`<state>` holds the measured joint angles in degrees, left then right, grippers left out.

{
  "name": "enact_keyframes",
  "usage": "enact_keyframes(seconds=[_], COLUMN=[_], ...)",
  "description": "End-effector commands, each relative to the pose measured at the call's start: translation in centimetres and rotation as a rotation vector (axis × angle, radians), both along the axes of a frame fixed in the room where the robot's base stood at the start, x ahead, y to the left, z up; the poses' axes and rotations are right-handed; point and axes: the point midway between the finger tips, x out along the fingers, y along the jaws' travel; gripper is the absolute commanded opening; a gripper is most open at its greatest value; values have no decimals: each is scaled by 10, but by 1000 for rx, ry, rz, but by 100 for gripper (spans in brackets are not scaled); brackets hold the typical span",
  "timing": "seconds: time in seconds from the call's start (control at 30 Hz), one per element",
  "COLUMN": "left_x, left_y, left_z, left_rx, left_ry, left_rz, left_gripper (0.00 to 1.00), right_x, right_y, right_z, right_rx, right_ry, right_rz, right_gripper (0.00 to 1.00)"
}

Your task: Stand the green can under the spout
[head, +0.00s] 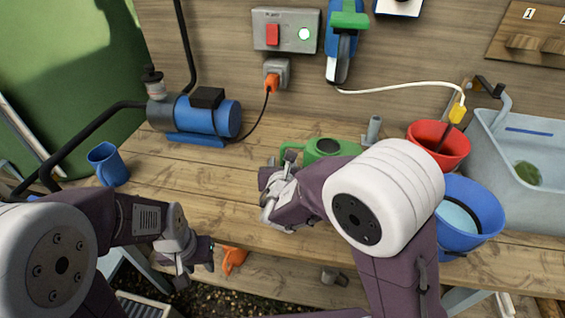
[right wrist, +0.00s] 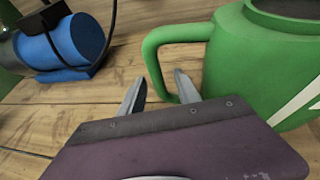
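The green can (head: 322,147) stands on the wooden bench, partly hidden behind my right arm in the head view. In the right wrist view the green can (right wrist: 272,65) fills the right side, with its loop handle (right wrist: 160,50) towards the left. My right gripper (right wrist: 158,90) is open, one finger either side of the handle's lower part; I cannot tell whether the handle is between them in depth. My left gripper (head: 187,268) hangs at the bench's front edge, its opening unclear. A grey tap spout (head: 503,102) rises by the sink at the right.
A blue pump (head: 208,117) and a blue mug (head: 108,165) stand at the left. A red bucket (head: 437,140), a blue bucket (head: 470,200) and a grey sink (head: 525,190) crowd the right. An orange item (head: 232,260) lies lower down. The bench's left middle is clear.

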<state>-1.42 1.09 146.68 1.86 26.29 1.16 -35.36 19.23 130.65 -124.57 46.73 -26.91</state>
Motion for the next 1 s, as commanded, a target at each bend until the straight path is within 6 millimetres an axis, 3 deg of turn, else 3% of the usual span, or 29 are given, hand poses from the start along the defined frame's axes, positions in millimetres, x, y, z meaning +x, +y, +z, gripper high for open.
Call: enact_keyframes(seconds=[0.33,0.7,1.0], left_x=[0,0,0], left_y=[0,0,0], left_z=[1,15,16], left_rx=[0,0,0], left_ry=[0,0,0], left_rz=[0,0,0], left_gripper=[36,36,36], right_x=[-5,-72,-84], right_y=[1,8,7], right_z=[3,32,35], right_rx=[1,1,0], right_ry=[0,-1,0], right_rz=[1,4,0], right_gripper=[39,39,39])
